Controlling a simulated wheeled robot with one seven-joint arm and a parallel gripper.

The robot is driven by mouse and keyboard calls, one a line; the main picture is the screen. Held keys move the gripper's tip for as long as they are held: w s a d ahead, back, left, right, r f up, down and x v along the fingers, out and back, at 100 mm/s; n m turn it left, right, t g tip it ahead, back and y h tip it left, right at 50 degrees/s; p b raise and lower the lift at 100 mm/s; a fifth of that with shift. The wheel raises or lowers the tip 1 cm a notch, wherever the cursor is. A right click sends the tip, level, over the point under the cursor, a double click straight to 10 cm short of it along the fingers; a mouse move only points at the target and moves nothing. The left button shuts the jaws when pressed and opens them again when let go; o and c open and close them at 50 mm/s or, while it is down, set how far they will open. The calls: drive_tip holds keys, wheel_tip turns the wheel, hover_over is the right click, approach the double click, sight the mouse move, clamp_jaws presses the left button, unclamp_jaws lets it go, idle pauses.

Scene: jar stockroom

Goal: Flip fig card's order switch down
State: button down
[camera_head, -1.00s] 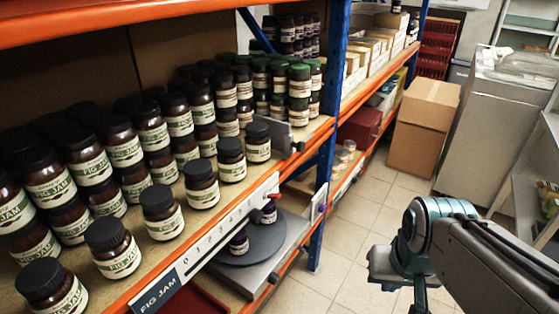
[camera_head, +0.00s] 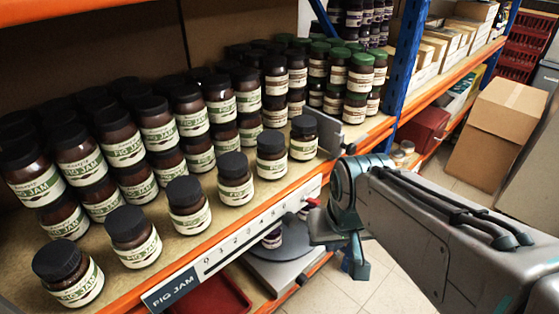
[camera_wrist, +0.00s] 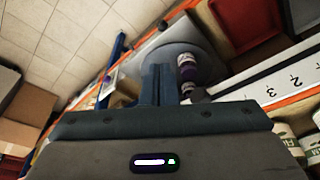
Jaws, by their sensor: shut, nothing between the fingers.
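The fig card is a long white strip (camera_head: 262,226) with a "FIG JAM" label and a row of numbers, on the orange shelf edge. A small red piece (camera_head: 312,203) shows at its right end, partly beside my wrist; I cannot tell whether it is the order switch or which way it is set. My gripper (camera_head: 357,268) is shut and empty, to the right of the card's end, out in front of the shelf. In the wrist view my shut fingers (camera_wrist: 160,78) stand apart from the numbered white strip (camera_wrist: 270,90) at the right.
Rows of fig jam jars (camera_head: 188,205) stand on the shelf above the card. Below it are a grey round plate (camera_head: 284,245) with a dark jar and a red tray (camera_head: 215,300). A blue post (camera_head: 408,65) stands behind my arm. Floor is clear at lower middle.

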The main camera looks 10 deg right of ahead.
idle(0.3)
wheel_tip(320, 180, up, 14)
drive_tip(key=n+g+p, duration=0.2)
drive_tip(key=n, duration=0.5)
hover_over(313, 200)
drive_tip(key=shift+w+a+y, duration=0.1)
drive_tip(key=shift+y, duration=0.3)
drive_tip(key=shift+f, duration=0.1)
drive_tip(key=f, duration=0.9)
drive_tip(key=shift+w+a+f, duration=0.1)
drive_tip(key=shift+w+a, duration=0.2)
drive_tip(key=shift+w, duration=0.05)
drive_tip(key=f, duration=0.3)
drive_tip(key=shift+s+d+f, duration=0.2)
drive_tip(key=shift+s+d, duration=0.15)
drive_tip(key=shift+s, duration=0.05)
drive_tip(key=shift+s+d+f, duration=0.15)
drive_tip(key=shift+f, duration=0.35)
